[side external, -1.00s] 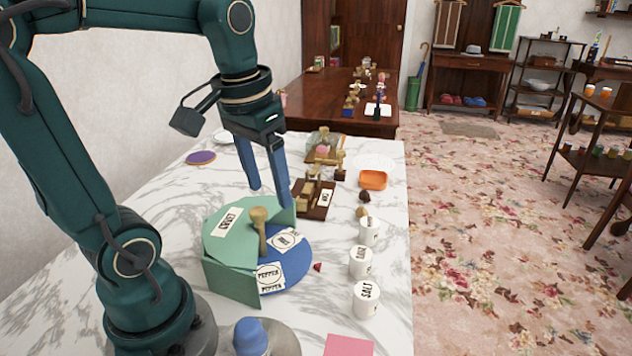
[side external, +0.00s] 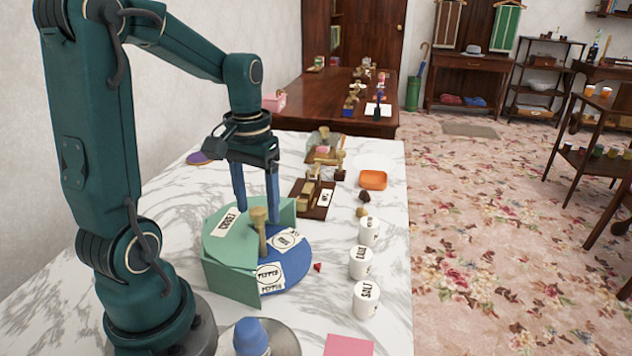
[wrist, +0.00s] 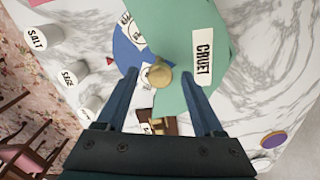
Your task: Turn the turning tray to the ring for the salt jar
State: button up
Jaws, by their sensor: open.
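The turning tray has a blue disc (side external: 296,262) under a green cover marked CRUET (side external: 215,250). A wooden knob (side external: 259,230) stands up at its middle. The blue part shows a ring marked PEPPER (side external: 270,273) and another ring (side external: 286,239) whose word I cannot read surely. The salt jar (side external: 366,301) stands on the marble at right, off the tray; it also shows in the wrist view (wrist: 37,38). My gripper (side external: 256,212) is open and points down over the tray, by the knob. In the wrist view the knob (wrist: 160,75) appears between the fingertips.
The sage jar (side external: 361,264) and another white jar (side external: 369,232) stand in line behind the salt jar. A wooden rack (side external: 318,208) and an orange dish (side external: 373,180) lie beyond the tray. A pink square (side external: 348,346) lies at the front. The marble left of the tray is clear.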

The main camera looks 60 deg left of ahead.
grip_shut()
dwell(1.4)
